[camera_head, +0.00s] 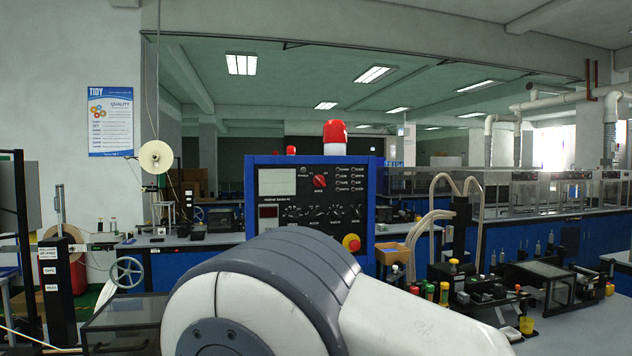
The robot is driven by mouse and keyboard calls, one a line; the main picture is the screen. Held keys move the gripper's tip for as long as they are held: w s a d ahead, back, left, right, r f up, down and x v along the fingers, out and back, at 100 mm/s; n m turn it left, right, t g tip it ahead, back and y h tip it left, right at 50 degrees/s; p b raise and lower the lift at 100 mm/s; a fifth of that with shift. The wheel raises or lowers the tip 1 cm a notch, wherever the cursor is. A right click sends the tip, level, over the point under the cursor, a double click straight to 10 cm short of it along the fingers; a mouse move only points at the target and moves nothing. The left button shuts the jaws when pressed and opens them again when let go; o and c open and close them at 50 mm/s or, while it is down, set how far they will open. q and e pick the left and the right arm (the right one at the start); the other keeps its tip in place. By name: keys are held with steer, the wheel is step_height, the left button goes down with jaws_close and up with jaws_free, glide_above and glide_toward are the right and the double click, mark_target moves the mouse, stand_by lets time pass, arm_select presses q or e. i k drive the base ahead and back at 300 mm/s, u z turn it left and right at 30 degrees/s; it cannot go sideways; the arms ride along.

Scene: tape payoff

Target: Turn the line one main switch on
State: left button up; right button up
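A blue-framed control panel (312,160) stands in the middle of the head view. On its black face is a red rotary knob (320,181), which looks like the main switch. Its label and exact position are too small to read. A red emergency-stop button on a yellow base (351,243) sits at the panel's lower right. A large white and grey link of my own arm fills the lower middle and hides the panel's lower part. Neither gripper is in view.
A red-capped beacon (335,137) tops the panel. A workbench with bottles and fixtures (490,285) stands at the right. A tape reel (156,157) and a handwheel (127,272) are at the left. A labelled black post (56,290) stands at far left.

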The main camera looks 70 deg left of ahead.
mark_target(319, 180)
steer(key=u, duration=0.6)
steer(key=i, duration=0.75)
steer(key=u, duration=0.85)
